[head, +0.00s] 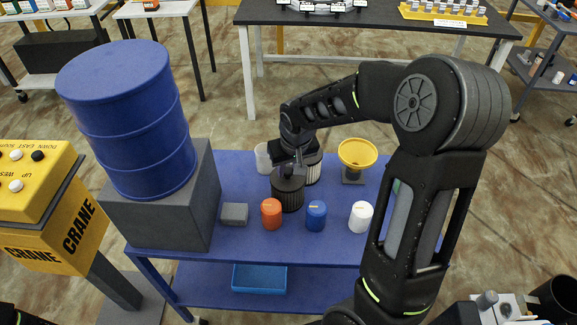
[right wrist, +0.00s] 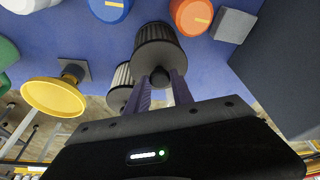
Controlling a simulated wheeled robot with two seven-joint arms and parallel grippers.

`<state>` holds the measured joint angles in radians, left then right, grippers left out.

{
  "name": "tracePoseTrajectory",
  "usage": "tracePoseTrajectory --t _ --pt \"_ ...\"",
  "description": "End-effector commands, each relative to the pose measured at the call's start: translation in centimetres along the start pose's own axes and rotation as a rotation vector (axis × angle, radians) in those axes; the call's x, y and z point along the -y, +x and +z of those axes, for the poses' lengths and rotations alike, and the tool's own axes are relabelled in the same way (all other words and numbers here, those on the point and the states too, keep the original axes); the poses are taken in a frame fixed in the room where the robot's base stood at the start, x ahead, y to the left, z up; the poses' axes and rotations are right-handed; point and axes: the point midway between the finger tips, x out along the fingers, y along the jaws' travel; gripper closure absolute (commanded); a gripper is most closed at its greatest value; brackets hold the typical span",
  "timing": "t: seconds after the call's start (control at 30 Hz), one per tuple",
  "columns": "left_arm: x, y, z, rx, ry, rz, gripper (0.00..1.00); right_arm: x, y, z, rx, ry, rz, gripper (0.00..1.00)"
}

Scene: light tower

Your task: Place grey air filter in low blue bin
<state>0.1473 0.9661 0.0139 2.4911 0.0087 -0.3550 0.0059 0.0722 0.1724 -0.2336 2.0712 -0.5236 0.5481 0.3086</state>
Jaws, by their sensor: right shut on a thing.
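The grey air filter (head: 288,193), a dark ribbed cylinder with a knob on top, is on or just above the blue table; I cannot tell which. My right gripper (head: 289,171) is above it, shut on its knob. The right wrist view also shows the filter (right wrist: 160,46) between the gripper's fingers (right wrist: 161,82). The low blue bin (head: 260,278) sits on the table's lower shelf and looks empty. My left gripper is not in view.
A white-pleated filter (head: 313,168) stands just behind. An orange (head: 271,214), a blue (head: 316,215) and a white (head: 360,217) canister, a grey block (head: 234,214) and a yellow funnel (head: 357,154) surround it. A blue barrel (head: 130,120) stands left.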

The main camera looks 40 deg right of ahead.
Motion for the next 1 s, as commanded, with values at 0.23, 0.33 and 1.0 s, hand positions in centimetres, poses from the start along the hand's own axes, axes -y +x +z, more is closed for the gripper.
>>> tracePoseTrajectory --t 0.23,0.33,1.0 --pt "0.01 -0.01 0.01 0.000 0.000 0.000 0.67 -0.01 0.14 -0.02 -0.003 0.000 0.000 1.00" --pt "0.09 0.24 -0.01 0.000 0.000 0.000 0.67 0.00 0.39 0.05 -0.003 0.000 0.000 1.00" --pt "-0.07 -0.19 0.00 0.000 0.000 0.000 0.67 0.01 -0.03 -0.04 -0.001 0.000 0.000 0.50"
